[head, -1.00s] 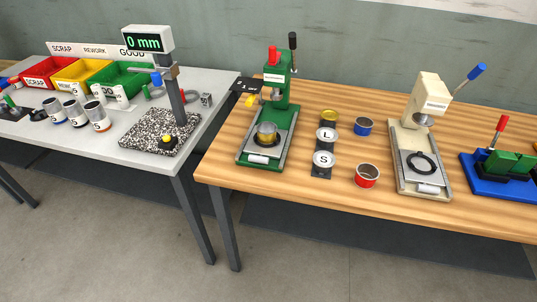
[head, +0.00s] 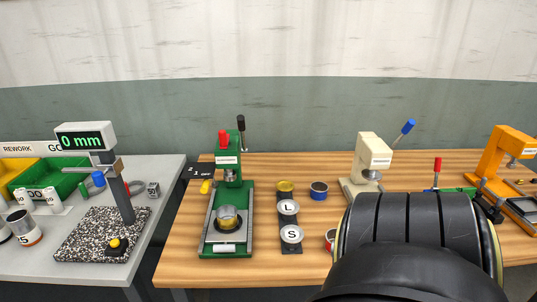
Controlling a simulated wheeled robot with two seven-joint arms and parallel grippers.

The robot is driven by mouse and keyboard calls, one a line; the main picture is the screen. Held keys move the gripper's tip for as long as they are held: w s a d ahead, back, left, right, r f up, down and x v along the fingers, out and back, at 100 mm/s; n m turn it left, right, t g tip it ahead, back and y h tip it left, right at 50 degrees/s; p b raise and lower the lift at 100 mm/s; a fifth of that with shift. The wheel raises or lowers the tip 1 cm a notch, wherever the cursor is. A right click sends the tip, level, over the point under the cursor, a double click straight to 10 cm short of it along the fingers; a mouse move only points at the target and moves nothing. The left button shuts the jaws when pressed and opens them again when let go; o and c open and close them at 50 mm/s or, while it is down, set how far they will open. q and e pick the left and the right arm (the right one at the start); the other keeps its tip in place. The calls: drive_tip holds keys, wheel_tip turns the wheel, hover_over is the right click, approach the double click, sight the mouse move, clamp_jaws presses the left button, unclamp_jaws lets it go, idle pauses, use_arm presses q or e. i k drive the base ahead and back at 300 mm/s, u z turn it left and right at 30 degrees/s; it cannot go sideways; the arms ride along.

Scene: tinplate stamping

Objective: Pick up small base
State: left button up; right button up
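A round pale disc marked S (head: 291,234) lies at the near end of a dark strip on the wooden table, in the head view. A similar disc marked L (head: 288,207) lies just behind it. The S disc is the likely small base; its label only says S. A large black link of my arm fills the lower right and hides part of the table there. Neither gripper's fingertips can be made out.
A green press (head: 229,170) holding a brass-coloured tin stands left of the discs. A blue-banded tin (head: 318,190) and a partly hidden red tin (head: 330,238) stand to their right. A cream press (head: 371,160) and an orange press (head: 499,155) stand farther right.

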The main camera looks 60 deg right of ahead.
sight(291, 234)
drive_tip(key=i, duration=0.95)
drive_tip(key=z, duration=2.2)
